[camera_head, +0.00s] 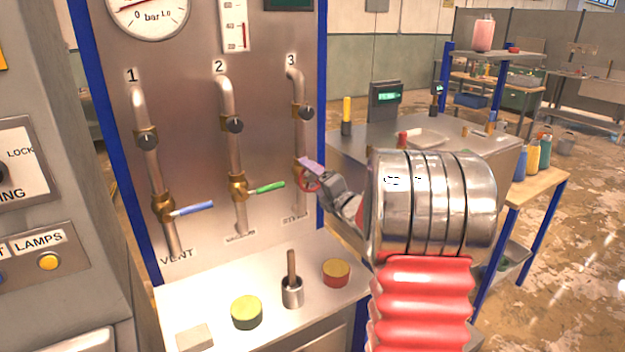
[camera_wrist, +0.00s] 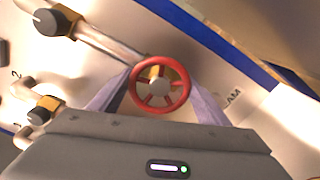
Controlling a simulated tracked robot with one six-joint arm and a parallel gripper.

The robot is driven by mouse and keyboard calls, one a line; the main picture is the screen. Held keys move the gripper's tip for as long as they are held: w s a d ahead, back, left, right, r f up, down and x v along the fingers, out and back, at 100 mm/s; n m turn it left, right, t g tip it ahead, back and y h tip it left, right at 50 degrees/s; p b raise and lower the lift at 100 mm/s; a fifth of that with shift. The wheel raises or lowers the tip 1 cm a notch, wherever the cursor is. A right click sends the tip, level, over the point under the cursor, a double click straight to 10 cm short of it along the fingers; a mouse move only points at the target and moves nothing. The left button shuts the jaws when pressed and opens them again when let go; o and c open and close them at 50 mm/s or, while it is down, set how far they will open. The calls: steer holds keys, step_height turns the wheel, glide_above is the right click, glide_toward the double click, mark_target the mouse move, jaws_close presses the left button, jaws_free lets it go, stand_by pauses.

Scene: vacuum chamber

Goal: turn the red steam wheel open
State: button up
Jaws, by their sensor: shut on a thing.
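The red steam wheel (camera_head: 309,180) is on pipe 3, the rightmost pipe on the steel panel, low down beneath a brass fitting. In the wrist view the wheel (camera_wrist: 159,84) is a red ring with spokes and a pale hub, face-on. My gripper (camera_head: 312,172) is at the wheel, reaching in from the right. In the wrist view its two pale purple fingers (camera_wrist: 160,90) lie on the left and right sides of the rim, shut on it. In the head view my gripper covers part of the wheel.
Left of the wheel are a green lever (camera_head: 267,187) on pipe 2 and a blue lever (camera_head: 193,209) on pipe 1. On the ledge below stand a metal post (camera_head: 292,290), a red-sided button (camera_head: 336,272) and a green button (camera_head: 246,311). A workbench (camera_head: 440,150) stands behind right.

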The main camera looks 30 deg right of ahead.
steer(key=n, duration=0.6)
steer(key=shift+a+f, duration=0.2)
steer(key=shift+f, duration=0.15)
steer(key=o, duration=1.1)
steer(key=shift+d+r, duration=0.1)
steer(key=shift+r, duration=0.15)
steer(key=shift+c, duration=0.2)
steer(key=shift+s, duration=0.1)
steer(key=s, duration=1.3)
steer(key=shift+s+a, duration=0.25)
steer(key=shift+a, duration=0.15)
